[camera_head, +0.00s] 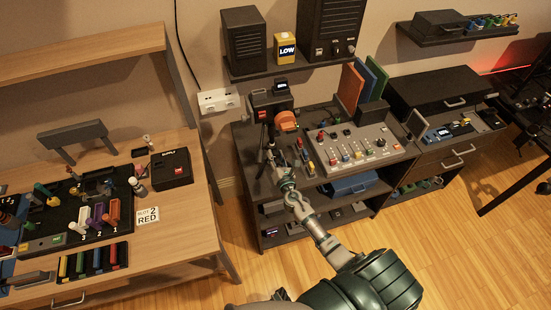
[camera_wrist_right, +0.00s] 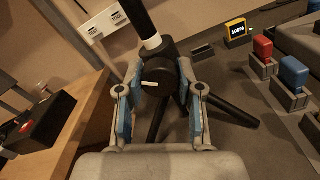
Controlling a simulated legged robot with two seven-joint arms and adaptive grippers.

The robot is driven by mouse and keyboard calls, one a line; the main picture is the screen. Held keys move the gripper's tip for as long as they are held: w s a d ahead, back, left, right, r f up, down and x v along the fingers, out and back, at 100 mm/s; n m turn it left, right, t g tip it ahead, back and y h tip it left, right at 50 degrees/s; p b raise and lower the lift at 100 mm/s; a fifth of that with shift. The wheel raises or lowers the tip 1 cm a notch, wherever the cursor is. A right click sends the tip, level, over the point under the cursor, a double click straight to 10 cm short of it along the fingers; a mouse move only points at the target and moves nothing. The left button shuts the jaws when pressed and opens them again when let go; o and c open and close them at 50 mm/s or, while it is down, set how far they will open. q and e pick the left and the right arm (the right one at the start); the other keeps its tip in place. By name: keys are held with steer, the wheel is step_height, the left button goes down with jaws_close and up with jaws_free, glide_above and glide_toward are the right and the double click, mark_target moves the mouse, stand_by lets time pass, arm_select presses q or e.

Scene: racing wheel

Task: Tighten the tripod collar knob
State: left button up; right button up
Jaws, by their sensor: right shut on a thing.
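The tripod stands on the left end of the dark bench, with a dark camera (camera_head: 272,101) on top. In the right wrist view its post (camera_wrist_right: 140,18) has a white band above a black collar, and dark legs (camera_wrist_right: 232,110) spread below. The round black collar knob (camera_wrist_right: 157,79) with a white mark faces my wrist camera. My right gripper (camera_head: 271,157) reaches the tripod; in the wrist view its blue-padded fingers (camera_wrist_right: 157,88) stand on either side of the knob, shut on it. In the head view the knob is too small to make out. My left gripper is not in view.
A control panel (camera_head: 355,146) with sliders and knobs sits right of the tripod. An orange round item (camera_head: 286,121) is close by. A wooden desk (camera_head: 185,215) with a black box (camera_head: 171,169) stands to the left, and a wall shelf (camera_head: 290,68) hangs above.

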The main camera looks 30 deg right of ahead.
steer(key=m+b, duration=0.1)
steer(key=m, duration=0.4)
steer(key=shift+f+m+b, duration=0.2)
steer(key=shift+m+b, duration=0.1)
steer(key=shift+b, duration=0.1)
steer(key=shift+m+b, duration=0.4)
steer(key=shift+m, duration=1.9)
steer(key=o, duration=1.2)
steer(key=shift+c, duration=0.2)
steer(key=shift+r, duration=0.1)
